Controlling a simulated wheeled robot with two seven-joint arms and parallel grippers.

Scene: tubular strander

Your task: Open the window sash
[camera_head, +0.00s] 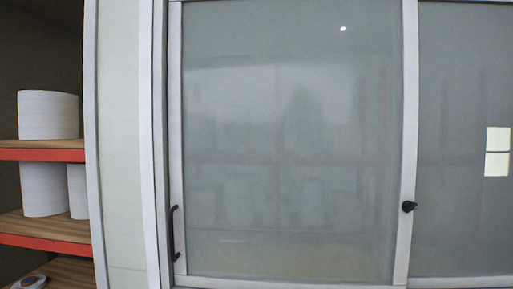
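A window sash (290,140) with a pale frame and a greyish glass pane fills the middle of the head view. A black bar handle (174,233) is on its left stile, low down. A small black latch or knob (408,206) is on the upright at its right side. The left stile stands close beside the outer frame (150,150), and I cannot tell whether there is a gap. A second glass pane (460,130) is to the right. Neither of my grippers is in view.
At the left, beyond a pale wall panel (122,140), stands a shelf with wooden boards and red edges (42,155). White rolls (48,115) stand on it. No loose obstacle shows in front of the window.

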